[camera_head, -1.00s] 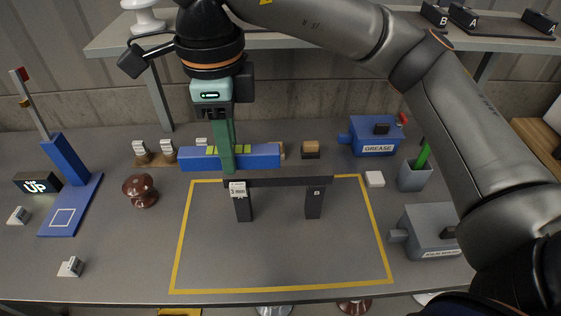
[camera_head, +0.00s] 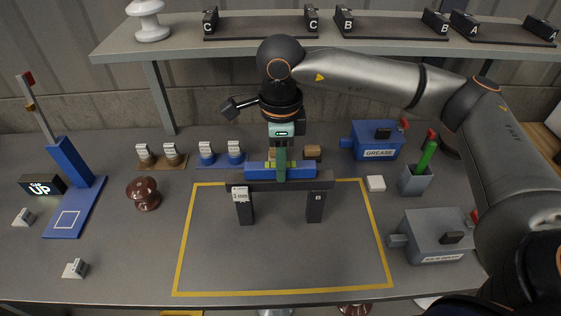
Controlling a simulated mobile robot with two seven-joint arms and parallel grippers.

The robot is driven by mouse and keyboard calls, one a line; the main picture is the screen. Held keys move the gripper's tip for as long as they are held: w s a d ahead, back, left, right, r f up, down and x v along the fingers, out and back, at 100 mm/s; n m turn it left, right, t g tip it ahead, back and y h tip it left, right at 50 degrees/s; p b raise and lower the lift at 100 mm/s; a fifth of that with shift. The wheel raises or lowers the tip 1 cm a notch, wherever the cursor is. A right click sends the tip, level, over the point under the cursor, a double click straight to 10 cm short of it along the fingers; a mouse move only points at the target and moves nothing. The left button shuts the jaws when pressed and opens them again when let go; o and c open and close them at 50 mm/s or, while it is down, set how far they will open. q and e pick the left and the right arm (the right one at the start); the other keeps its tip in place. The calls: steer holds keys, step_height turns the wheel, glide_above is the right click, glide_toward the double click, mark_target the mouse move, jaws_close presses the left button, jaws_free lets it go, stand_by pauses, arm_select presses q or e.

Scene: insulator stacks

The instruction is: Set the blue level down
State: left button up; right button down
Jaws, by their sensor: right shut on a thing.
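The blue level (camera_head: 265,171), a blue bar with yellow-green vials on top, is held roughly level. My right gripper (camera_head: 281,172) comes down from above and is shut across its middle, with green fingers over it. The level appears just above or behind the dark crossbar (camera_head: 280,186) that spans two dark posts, marked 3 mm and B. I cannot tell whether the level touches the crossbar or the table. My left gripper is not in view.
A yellow outline (camera_head: 281,293) surrounds the posts, with bare table in front. A brown insulator (camera_head: 143,193) and blue stand (camera_head: 70,163) are left. A blue grease box (camera_head: 376,140), grey cup (camera_head: 414,180) and grey box (camera_head: 437,234) are right. A shelf (camera_head: 240,42) runs behind.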

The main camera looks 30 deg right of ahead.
steer(key=shift+f, duration=0.15)
steer(key=shift+f, duration=0.15)
steer(key=c, duration=0.7)
jaws_free()
steer(key=shift+o, duration=0.2)
steer(key=shift+r, duration=0.35)
step_height(320, 180, up, 12)
steer(key=shift+f, duration=0.15)
